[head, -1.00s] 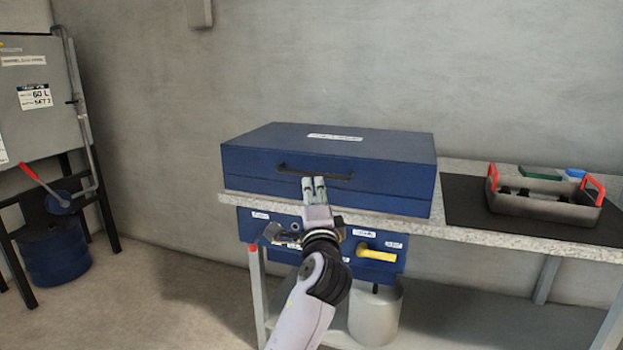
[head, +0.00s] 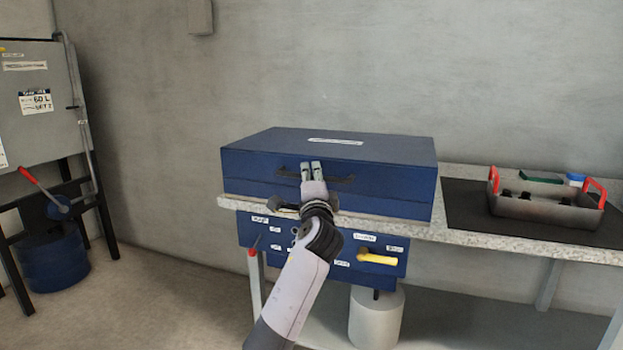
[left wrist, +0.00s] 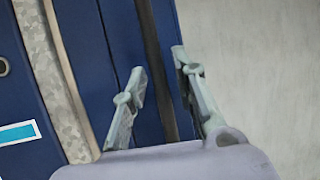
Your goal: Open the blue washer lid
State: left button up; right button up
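The blue washer (head: 390,185) is a wide blue box on the bench, with its flat lid (head: 270,140) down and a white label on top. A dark bar handle (head: 340,180) runs across its front; it also shows in the left wrist view (left wrist: 153,40). My left gripper (head: 311,166) is at the handle's middle. In the left wrist view my left gripper (left wrist: 160,65) is open, with one finger on each side of the handle bar. Whether the fingers touch the bar cannot be told. My right gripper is not in view.
The speckled bench top (head: 450,232) carries a dark mat (head: 465,205) and a grey tray with red handles (head: 530,208) at the right. Below the washer hangs a blue panel with a yellow handle (head: 377,259).

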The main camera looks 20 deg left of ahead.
pick_arm(q)
grip_shut()
dwell(0.6)
